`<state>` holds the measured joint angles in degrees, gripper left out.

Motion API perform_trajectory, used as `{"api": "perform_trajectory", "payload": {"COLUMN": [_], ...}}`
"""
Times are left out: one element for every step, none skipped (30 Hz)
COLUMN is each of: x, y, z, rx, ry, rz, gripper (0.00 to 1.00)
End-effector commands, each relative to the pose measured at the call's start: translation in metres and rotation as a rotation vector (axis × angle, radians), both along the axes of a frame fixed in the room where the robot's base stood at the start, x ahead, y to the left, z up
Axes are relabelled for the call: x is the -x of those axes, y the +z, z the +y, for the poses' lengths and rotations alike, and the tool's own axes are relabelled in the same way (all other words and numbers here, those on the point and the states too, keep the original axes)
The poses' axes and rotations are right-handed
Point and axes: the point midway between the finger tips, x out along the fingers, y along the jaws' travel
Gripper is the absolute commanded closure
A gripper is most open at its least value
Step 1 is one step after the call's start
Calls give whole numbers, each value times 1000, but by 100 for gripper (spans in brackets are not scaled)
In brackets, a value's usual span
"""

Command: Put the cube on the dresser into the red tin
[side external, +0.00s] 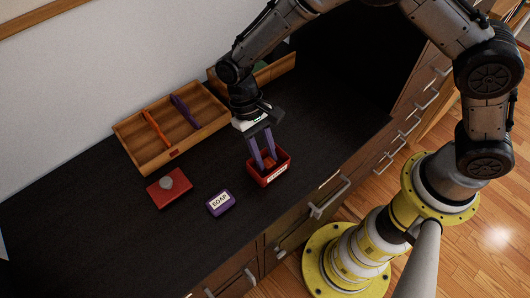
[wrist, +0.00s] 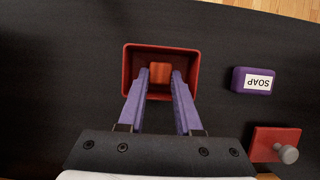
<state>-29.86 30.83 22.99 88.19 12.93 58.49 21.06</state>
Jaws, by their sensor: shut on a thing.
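The red tin (side external: 256,176) is an open box with a pale label, standing on the dark dresser top (side external: 110,228). Its rim also shows in the wrist view (wrist: 127,75). My gripper (side external: 264,165) points down with its purple fingers reaching into the tin's opening. In the wrist view my gripper (wrist: 161,74) is shut on the orange-red cube (wrist: 160,71), which shows between the fingertips, within the tin's outline. I cannot tell whether the cube touches the tin's floor. In the side view the cube is mostly hidden by the fingers and tin wall.
A purple soap box (side external: 221,202) lies left of the tin, and a red lid (side external: 158,194) with a grey knob lies farther left. A wooden divided tray (side external: 131,148) holds an orange and a purple item. Another wooden box (side external: 280,70) stands behind my arm. The near left dresser top is clear.

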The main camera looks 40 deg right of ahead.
Motion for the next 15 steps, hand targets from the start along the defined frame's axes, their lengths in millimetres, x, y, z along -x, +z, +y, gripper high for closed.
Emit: {"api": "perform_trajectory", "payload": {"x": [0, 0, 0, 0, 0, 0, 0, 0, 0, 0, 0, 0, 0, 0, 0], "y": [1, 1, 1, 1, 0, -1, -1, -2, -2, -2, -2, -2, -2, -2, -2], "z": [0, 0, 0, 0, 0, 0, 0, 0, 0, 0, 0, 0, 0, 0, 0], "rx": [-1, -1, -1, -1, 0, 0, 0, 0, -1, -1, -1, -1, -1, -1, -1], "ry": [0, 0, 0, 0, 0, 0, 0, 0, 0, 0, 0, 0, 0, 0, 0], "rz": [-1, -1, -1, -1, -1, 0, 0, 0, -1, -1, -1, -1, -1, -1, -1], "gripper": [100, 100, 100, 100, 100, 100, 100, 100, 62, 56, 51, 44, 38, 37, 37]}}
